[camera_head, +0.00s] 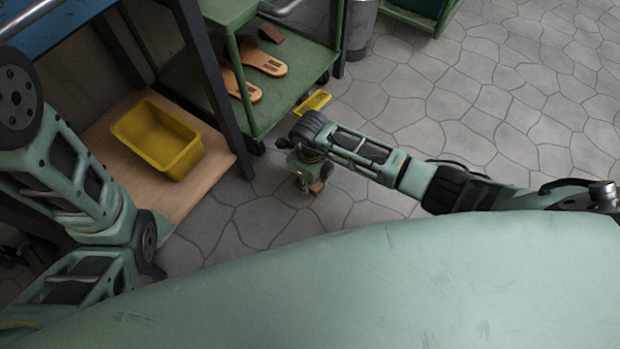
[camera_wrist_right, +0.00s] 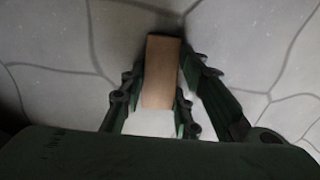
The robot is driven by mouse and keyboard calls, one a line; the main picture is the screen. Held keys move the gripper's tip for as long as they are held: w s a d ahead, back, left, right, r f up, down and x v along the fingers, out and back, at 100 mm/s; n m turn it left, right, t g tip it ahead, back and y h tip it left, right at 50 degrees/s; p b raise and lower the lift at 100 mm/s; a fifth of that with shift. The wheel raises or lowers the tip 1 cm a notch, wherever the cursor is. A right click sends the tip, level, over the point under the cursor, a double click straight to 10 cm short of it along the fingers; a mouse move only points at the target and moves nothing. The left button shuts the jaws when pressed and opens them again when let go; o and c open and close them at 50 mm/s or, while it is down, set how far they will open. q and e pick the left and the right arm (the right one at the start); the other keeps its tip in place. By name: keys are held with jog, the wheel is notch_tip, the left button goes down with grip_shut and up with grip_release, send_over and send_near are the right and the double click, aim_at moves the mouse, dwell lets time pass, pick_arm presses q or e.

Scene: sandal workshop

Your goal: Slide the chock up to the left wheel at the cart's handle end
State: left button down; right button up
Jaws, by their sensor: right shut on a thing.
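The chock, a small brown wooden block (camera_wrist_right: 161,72), is held between the fingers of my right gripper (camera_head: 307,187). In the head view a bit of the chock (camera_head: 317,187) shows under the gripper, low over or on the stone floor; I cannot tell if it touches. The green cart (camera_head: 292,92) stands beyond the gripper, to the upper left. A dark wheel (camera_head: 257,147) shows under its near corner, apart from the chock and left of the gripper. Another wheel (camera_head: 323,78) shows at its right side. My left arm is at the left; its gripper is out of view.
Sandals (camera_head: 262,58) lie on the cart's lower shelf. A yellow bin (camera_head: 158,138) sits on a wooden board (camera_head: 103,148) under the blue bench. A dark bench leg (camera_head: 214,92) stands close by the cart. A flat yellow piece (camera_head: 314,101) lies beside the cart. Floor at right is clear.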

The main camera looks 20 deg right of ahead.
aim_at(298, 178)
dwell(0.4)
jog(key=shift+w, duration=0.1)
jog(key=shift+w+a+f, duration=0.1)
jog(key=shift+w+a, duration=0.2)
jog(key=shift+w, duration=0.05)
jog(key=shift+w+a+b, duration=1)
jog(key=shift+w+b, duration=0.1)
jog(key=shift+w, duration=0.1)
jog(key=o, duration=1.2)
